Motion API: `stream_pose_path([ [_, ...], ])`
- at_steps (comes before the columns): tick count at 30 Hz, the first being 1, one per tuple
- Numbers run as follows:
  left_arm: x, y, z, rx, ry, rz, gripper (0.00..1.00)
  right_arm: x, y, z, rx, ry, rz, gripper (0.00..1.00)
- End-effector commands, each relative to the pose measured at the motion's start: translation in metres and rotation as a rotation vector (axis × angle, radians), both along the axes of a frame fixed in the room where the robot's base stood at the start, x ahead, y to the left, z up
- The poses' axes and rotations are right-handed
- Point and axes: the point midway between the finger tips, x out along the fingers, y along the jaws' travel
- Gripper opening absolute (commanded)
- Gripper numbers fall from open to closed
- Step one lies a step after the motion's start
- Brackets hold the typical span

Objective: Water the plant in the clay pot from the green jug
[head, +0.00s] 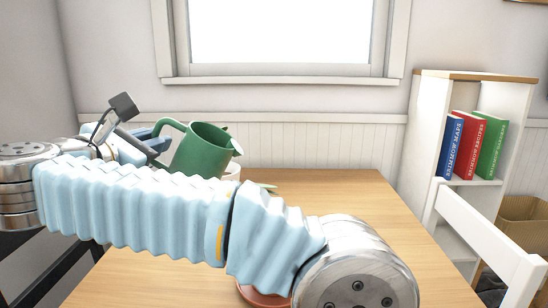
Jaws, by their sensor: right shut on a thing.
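The green jug (202,149) is held above the table, tilted with its spout toward the right. My right gripper (160,141) is shut on the jug's handle, at the jug's left side. My right arm runs across the front of the view and hides much of the table. A bit of green leaf (268,186) shows just above the arm, right of the jug. My left gripper is not in view.
A white vessel (232,172) stands partly hidden behind the jug. The wooden table (340,190) is bare at its back right. A white chair (485,240) stands at the right, before a shelf (484,80) with blue, red and green books (466,140). A wicker basket (524,222) is far right.

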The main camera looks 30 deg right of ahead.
Motion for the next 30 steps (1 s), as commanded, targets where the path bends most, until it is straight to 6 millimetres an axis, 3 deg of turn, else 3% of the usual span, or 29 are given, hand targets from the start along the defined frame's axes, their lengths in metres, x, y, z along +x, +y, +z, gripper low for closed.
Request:
stream_pose_path([
  [9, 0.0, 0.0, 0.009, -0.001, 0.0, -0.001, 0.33, -0.007, -0.012, 0.018, 0.095, -0.057, 0.0, 0.0],
  [30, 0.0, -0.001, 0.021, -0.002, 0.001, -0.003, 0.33, -0.013, -0.021, 0.036, 0.199, -0.121, 0.0, 0.0],
])
